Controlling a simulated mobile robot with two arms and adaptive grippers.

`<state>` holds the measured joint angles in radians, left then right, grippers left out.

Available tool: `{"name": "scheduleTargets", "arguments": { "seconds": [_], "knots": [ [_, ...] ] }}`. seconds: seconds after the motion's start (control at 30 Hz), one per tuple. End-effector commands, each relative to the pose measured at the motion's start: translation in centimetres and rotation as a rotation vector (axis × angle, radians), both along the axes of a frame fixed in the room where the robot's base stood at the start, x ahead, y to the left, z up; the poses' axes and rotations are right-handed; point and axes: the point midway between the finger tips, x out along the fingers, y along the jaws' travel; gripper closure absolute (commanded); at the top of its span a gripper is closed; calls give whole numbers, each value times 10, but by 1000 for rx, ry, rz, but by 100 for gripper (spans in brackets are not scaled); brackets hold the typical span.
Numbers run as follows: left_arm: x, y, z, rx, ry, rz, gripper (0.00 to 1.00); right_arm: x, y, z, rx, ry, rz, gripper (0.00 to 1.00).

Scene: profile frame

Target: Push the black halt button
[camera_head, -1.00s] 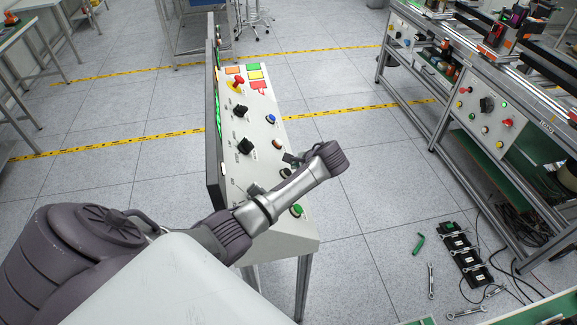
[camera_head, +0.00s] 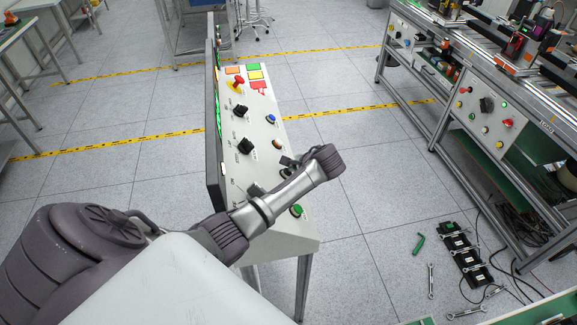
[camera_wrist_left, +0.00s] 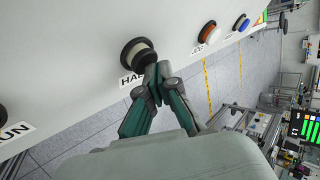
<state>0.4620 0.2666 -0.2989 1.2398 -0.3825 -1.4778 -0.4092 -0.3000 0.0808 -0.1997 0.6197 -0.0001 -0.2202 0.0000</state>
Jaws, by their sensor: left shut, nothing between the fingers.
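The halt button (camera_wrist_left: 138,53) shows in the left wrist view as a black ring around a pale, glossy centre, on the white panel face. A partly covered label starting "HAL" is beside it. My left gripper (camera_wrist_left: 158,72) is shut and empty, its fingertips at the button's lower right edge. I cannot tell whether they touch it. My right gripper is not in view.
The panel also carries a green button (camera_head: 296,210), a blue button (camera_head: 271,118), black knobs (camera_head: 246,146) and a red mushroom button (camera_head: 238,82). An orange button (camera_wrist_left: 208,32) is nearest the halt button. A workbench (camera_head: 470,110) stands at the right.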

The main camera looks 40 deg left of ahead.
Motion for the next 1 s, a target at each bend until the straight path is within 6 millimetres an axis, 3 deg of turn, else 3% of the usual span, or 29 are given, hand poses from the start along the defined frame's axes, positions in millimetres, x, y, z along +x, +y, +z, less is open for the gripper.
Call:
{"name": "scheduleTargets", "arguments": {
  "seconds": [1.0],
  "knots": [
    [-6, 5, -9, 0, 2, 2, 100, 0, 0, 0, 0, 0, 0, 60]
  ]
}}
